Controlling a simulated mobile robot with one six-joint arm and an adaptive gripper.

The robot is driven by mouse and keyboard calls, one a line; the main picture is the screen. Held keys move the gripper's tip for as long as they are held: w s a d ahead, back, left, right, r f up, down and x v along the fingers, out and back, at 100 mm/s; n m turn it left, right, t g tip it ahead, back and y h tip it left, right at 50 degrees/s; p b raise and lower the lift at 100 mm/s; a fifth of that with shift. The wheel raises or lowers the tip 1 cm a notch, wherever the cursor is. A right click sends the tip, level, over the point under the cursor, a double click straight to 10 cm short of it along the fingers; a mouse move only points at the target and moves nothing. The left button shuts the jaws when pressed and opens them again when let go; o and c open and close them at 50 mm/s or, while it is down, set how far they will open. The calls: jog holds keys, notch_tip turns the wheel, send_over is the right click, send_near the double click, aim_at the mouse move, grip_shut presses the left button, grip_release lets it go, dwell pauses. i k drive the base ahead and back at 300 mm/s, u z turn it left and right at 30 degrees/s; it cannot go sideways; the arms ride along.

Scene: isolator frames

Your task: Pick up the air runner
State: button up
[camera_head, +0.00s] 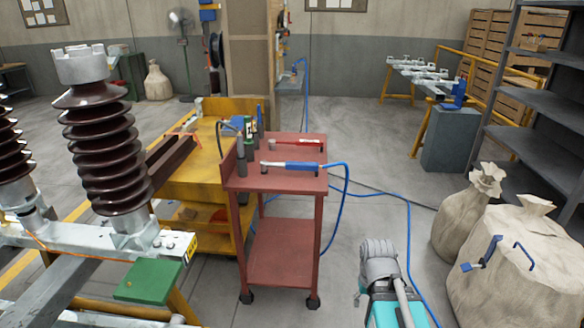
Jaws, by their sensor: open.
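The air runner (292,166) is a slim tool with a blue body and a silver-grey head. It lies across the top shelf of a red cart (283,255), near the front edge, with its head to the left. A blue hose (347,205) leaves its right end, drops over the cart's right side and runs along the floor. I cannot make out my gripper in this view.
A yellow bench (190,185) adjoins the cart's left side. Brown insulators (105,145) stand left on a metal frame. Sacks (505,285) stand right. Floor between cart and sacks carries the hose.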

aim_at(265, 165)
jog(key=u, duration=0.05)
jog(key=i, duration=1)
jog(key=z, duration=0.05)
